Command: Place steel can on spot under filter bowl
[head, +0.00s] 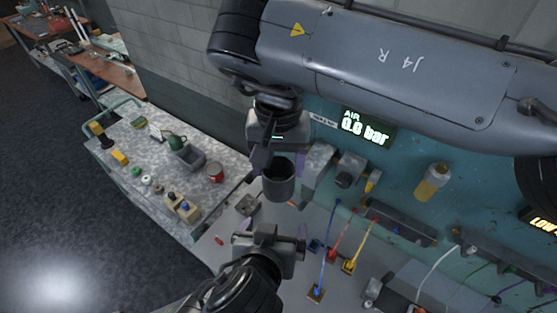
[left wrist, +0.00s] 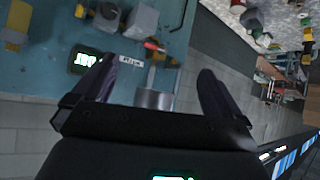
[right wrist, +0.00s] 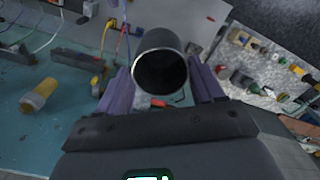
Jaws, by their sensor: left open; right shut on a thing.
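The steel can (head: 278,183) is a dark grey open-topped cylinder. My right gripper (head: 280,165) is shut on it and holds it in the air; in the right wrist view the can (right wrist: 160,62) sits between the purple fingers with its open mouth facing the camera. My left gripper (head: 270,240) is open and empty, below the can in the head view. In the left wrist view the can (left wrist: 154,97) shows beyond the open fingers. A bowl with amber contents and a pale cap (head: 432,183) is on the teal panel; it may be the filter bowl. I cannot make out the spot.
An air display (head: 366,127) and grey fittings (head: 345,172) are on the teal panel (head: 400,160). Blue, red and yellow leads (head: 330,245) cross the grey bench right of my left gripper. A cart (head: 130,130) with a red tin and small items stands at left.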

